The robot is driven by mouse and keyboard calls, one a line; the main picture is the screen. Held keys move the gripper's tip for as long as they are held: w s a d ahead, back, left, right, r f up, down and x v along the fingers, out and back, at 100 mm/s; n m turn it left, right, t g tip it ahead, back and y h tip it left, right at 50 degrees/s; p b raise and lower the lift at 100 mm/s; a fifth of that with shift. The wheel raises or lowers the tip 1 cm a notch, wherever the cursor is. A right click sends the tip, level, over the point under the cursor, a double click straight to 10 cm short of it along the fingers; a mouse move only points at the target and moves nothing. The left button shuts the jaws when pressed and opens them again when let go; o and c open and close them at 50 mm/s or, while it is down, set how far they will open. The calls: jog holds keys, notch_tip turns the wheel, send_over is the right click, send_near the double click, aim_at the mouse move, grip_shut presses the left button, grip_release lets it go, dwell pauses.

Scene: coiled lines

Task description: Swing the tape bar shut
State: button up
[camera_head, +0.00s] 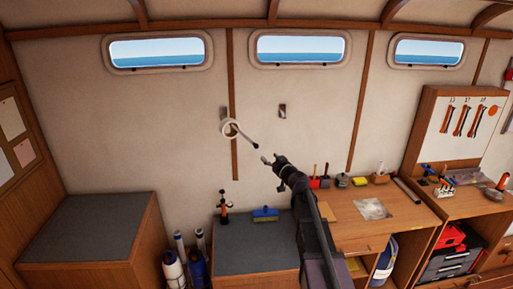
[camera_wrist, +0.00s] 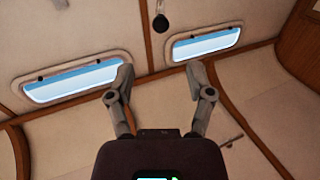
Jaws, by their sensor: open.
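The tape bar (camera_head: 246,138) sticks out from the far wall in the head view. A pale ring, which looks like a tape roll (camera_head: 225,132), is around it at the left, and its dark tip points down and right. In the wrist view a dark round knob, which looks like the bar's end (camera_wrist: 160,24), shows at the top centre, beyond the fingers. My gripper (camera_head: 267,160) is just right of and below the tip, apart from it. Its fingers (camera_wrist: 160,80) are spread with nothing between them. A small wall plate (camera_head: 282,111) is up and right of the bar.
A workbench (camera_head: 345,233) with pots and tools stands at the right. A grey-topped locker (camera_head: 232,260) with a blue brush (camera_head: 265,214) is below my arm. Another locker (camera_head: 95,218) is at the left. The wall around the bar looks clear below the windows (camera_head: 300,49).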

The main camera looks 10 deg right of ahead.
aim_at(257, 146)
jog(key=x, duration=1.1)
jog(key=shift+w, duration=0.2)
jog(key=shift+c, duration=0.2)
grip_shut()
